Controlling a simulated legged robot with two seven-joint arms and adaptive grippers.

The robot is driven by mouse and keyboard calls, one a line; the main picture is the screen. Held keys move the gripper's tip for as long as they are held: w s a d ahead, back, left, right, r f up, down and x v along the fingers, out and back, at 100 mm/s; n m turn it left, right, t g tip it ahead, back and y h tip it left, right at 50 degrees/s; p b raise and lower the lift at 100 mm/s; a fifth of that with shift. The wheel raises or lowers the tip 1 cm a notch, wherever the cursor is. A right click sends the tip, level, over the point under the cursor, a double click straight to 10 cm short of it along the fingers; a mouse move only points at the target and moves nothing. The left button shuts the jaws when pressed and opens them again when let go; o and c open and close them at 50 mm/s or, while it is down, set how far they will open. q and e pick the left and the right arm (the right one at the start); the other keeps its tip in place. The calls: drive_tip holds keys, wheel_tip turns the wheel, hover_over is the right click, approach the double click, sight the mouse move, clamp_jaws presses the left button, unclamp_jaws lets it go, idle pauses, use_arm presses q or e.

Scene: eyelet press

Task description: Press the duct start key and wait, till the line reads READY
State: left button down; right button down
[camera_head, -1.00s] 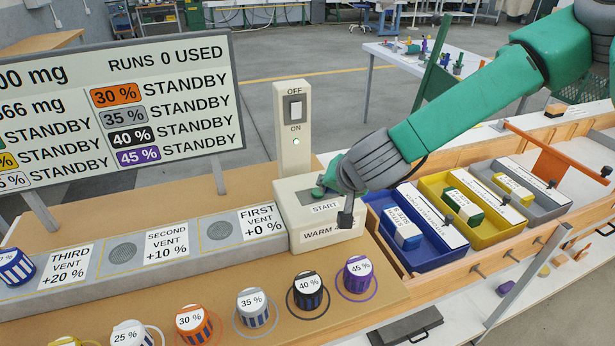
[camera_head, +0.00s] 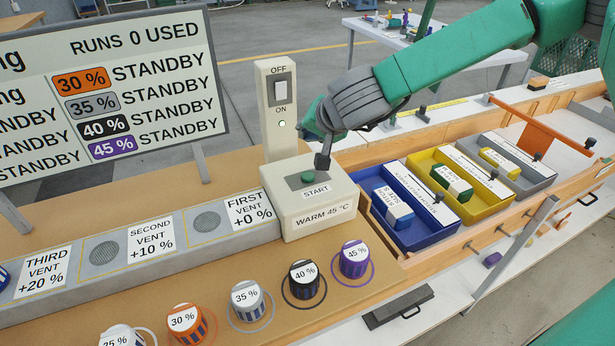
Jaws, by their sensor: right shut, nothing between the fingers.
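The duct start key is a green button (camera_head: 307,178) marked START on top of a cream box (camera_head: 328,222), whose front label reads WARM 45 °C. My right gripper (camera_head: 322,161) is shut and empty, with its dark tip just above and behind the key; I cannot tell any contact with the box, but the key is uncovered. The line's status board (camera_head: 105,85) shows STANDBY on every row whose status shows, and RUNS 0 USED. Its left part is cut off. My left gripper is not in view.
A grey duct (camera_head: 160,250) with labelled vents runs left. Several percent-marked pots (camera_head: 303,280) stand in front. Blue (camera_head: 400,238), yellow and grey trays lie to the right.

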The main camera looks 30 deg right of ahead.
sight(308, 175)
wheel_tip(308, 175, down, 7)
drive_tip(key=b, duration=0.6)
drive_tip(key=shift+d, duration=0.1)
drive_tip(key=shift+f+b, duration=0.35)
drive_tip(key=shift+f, duration=0.15)
drive_tip(key=shift+f, duration=0.1)
idle(0.5)
drive_tip(key=shift+f, duration=0.25)
